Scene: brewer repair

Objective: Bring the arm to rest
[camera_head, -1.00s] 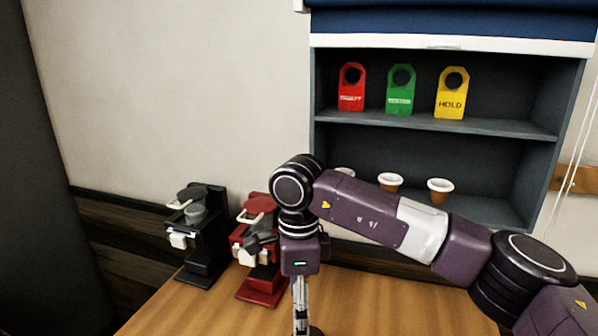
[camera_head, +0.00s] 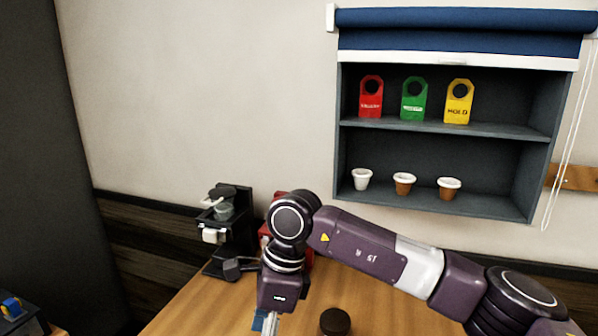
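My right arm comes in from the right, bends at a raised wrist joint and points its gripper (camera_head: 269,323) down at the bottom edge over the wooden table (camera_head: 200,316). Only the upper part of this gripper shows; its fingertips are cut off, so I cannot tell whether it is open or shut. A small blue patch shows beside it, too cut off to identify. My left gripper is not in view.
A black brewer (camera_head: 238,228) stands at the table's back left; a red brewer (camera_head: 268,229) is mostly hidden behind my wrist. A dark round piece (camera_head: 335,321) lies right of the gripper. The wall shelf (camera_head: 440,128) holds red, green and yellow tags above several cups.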

